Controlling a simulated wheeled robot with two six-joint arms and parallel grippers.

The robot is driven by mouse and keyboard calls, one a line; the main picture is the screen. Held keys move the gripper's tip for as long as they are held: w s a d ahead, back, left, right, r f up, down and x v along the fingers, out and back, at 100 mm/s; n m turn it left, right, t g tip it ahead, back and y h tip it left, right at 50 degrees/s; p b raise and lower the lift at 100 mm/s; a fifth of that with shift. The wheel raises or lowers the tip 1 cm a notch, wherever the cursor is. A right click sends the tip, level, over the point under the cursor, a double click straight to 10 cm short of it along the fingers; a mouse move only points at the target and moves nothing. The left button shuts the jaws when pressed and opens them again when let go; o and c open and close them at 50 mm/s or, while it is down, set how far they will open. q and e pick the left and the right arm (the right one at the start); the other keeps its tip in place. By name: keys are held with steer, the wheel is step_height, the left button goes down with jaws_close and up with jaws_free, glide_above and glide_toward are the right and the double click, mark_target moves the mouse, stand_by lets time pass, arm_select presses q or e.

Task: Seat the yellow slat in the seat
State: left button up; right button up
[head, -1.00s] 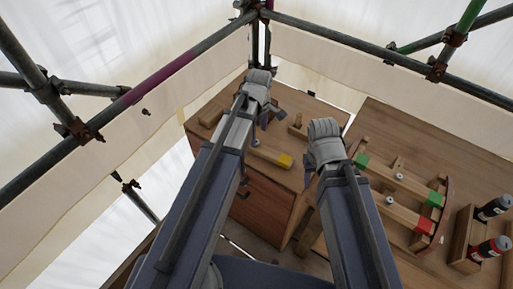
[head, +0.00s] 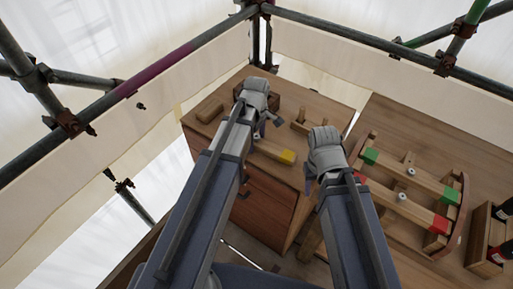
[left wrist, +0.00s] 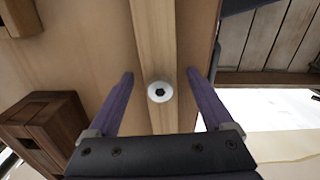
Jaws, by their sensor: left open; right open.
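The yellow slat (head: 272,149), a pale wooden bar with a yellow end, lies on the cabinet top; my left arm hides part of it. In the left wrist view a wooden bar (left wrist: 153,35) with a pale round bolt head (left wrist: 159,92) runs between the purple fingers of my left gripper (left wrist: 159,74). The left gripper (head: 263,122) is open, with a gap on each side of the bar. My right gripper (head: 309,182) is open and empty, right of the yellow end. I cannot tell which part is the seat.
A rack on the right holds a green-ended slat (head: 409,177) and a red-ended slat (head: 405,203). A wooden crate (head: 484,262) with bottles stands at far right. A loose block (head: 209,110) lies at the cabinet's left. A dark wooden block (left wrist: 38,135) is near the left gripper.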

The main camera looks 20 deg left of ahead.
arm_select(q)
jaws_close()
stand_by(0.7)
